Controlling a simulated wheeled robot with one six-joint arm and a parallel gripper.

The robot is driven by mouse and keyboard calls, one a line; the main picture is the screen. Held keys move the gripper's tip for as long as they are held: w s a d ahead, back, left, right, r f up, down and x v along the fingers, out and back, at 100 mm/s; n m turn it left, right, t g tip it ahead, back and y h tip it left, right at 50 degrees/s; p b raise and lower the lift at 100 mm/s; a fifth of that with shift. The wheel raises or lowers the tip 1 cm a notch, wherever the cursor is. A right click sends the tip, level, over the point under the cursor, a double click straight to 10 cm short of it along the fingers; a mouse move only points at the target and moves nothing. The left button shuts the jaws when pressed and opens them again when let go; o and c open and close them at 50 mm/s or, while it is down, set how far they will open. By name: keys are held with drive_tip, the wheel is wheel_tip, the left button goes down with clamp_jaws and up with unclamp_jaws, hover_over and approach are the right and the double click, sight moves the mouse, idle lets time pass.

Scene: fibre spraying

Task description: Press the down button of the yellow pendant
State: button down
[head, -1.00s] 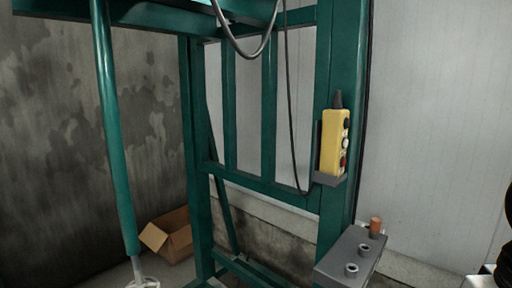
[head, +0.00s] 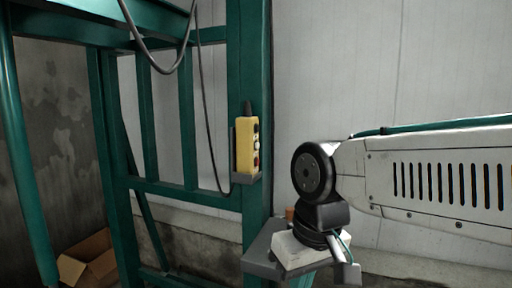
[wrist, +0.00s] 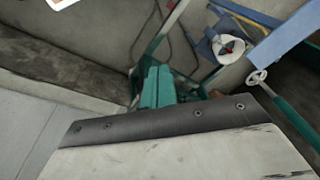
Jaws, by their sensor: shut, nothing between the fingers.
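The yellow pendant (head: 246,150) stands upright in a grey holder (head: 246,178) on the green frame post, in the head view. Several small round buttons show on its narrow right-hand face, one of them red; their markings are too small to read. My gripper (head: 300,282) hangs below my wrist, to the lower right of the pendant and apart from it, partly cut off by the picture's bottom edge. In the wrist view its teal fingers (wrist: 158,78) show together with nothing between them. The pendant cannot be made out in the wrist view.
The green frame (head: 250,60) and a hanging cable (head: 207,130) stand left of my arm. A grey bracket (head: 258,258) sits behind my wrist, with an orange-brown piece (head: 289,213) on it. An open cardboard box (head: 90,260) lies at lower left. The space before the pendant is clear.

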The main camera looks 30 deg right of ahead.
sight(257, 145)
drive_tip(key=w+d+r+m+t+y, duration=0.1)
drive_tip(key=w+d+r+m+t, duration=0.25)
drive_tip(key=w, duration=0.55)
drive_tip(key=w+d+r+m+t+y, duration=0.1)
drive_tip(key=w+d+r+m+t, duration=0.25)
drive_tip(key=w, duration=0.55)
drive_tip(key=w+d+r+m+t+h, duration=0.1)
drive_tip(key=w+d+r+m, duration=0.3)
drive_tip(key=d, duration=0.4)
drive_tip(key=w+d+r+m+t+h, duration=0.1)
drive_tip(key=w+d+r+m+t, duration=0.1)
drive_tip(key=w+d+r+m, duration=0.2)
drive_tip(key=w+d, duration=0.1)
drive_tip(key=d, duration=0.2)
drive_tip(key=shift+w+d, duration=0.35)
drive_tip(key=shift+w+a, duration=0.1)
drive_tip(key=w+a, duration=0.5)
drive_tip(key=w, duration=0.1)
drive_tip(key=shift+w+a, duration=0.15)
drive_tip(key=shift+w, duration=0.25)
drive_tip(key=shift+w+a, duration=0.25)
drive_tip(key=shift+w, duration=0.1)
